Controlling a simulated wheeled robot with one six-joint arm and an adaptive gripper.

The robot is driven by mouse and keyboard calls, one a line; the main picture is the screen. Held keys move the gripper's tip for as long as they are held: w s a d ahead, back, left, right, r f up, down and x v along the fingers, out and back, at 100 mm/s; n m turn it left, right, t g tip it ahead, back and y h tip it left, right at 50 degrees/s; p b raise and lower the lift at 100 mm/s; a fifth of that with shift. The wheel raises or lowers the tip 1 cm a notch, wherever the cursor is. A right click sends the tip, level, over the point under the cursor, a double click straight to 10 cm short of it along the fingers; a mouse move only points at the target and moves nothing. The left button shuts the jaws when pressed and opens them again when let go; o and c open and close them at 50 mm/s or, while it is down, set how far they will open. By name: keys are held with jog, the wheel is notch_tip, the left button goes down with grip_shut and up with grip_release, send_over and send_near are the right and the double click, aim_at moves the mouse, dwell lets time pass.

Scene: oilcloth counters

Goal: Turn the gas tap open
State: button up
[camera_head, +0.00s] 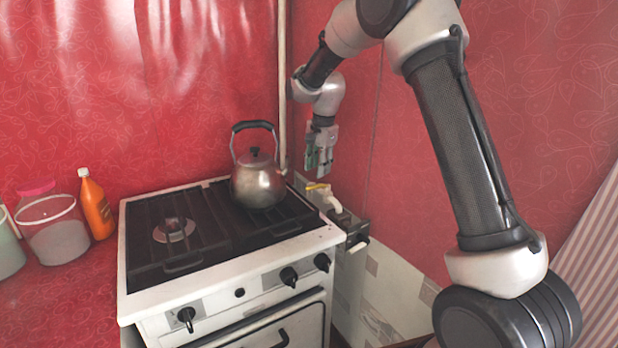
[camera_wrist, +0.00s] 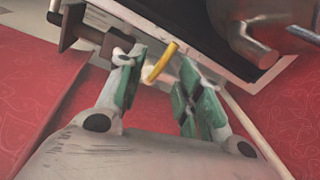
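The gas tap has a yellow lever (camera_head: 317,186) and a pale body (camera_head: 331,199), and sits beside the stove's right rear side, close to the wall. My gripper (camera_head: 320,168) hangs just above the lever in the head view, fingers pointing down. In the wrist view the yellow lever (camera_wrist: 160,63) shows between the two green-padded fingertips of my gripper (camera_wrist: 158,70). The fingers are apart, with a gap on both sides of the lever. I cannot tell how deep the lever lies between them.
The white stove (camera_head: 240,285) stands to the left, with a metal kettle (camera_head: 258,182) on its rear right. A vertical pipe (camera_head: 283,90) runs behind. A dark bracket-like fitting (camera_head: 356,234) sits in front of the tap. An orange bottle (camera_head: 95,207) and jars (camera_head: 52,232) stand far left.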

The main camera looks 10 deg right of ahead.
aim_at(314, 186)
jog(key=f+m, duration=0.1)
jog(key=f, duration=0.1)
jog(key=w+f+m, duration=0.1)
jog(key=f, duration=0.2)
jog(key=w+f+m, duration=0.1)
jog(key=f, duration=0.1)
jog(key=shift+w+a+f, duration=0.15)
jog(key=shift+w+a, duration=0.05)
jog(key=shift+a, duration=0.1)
grip_shut()
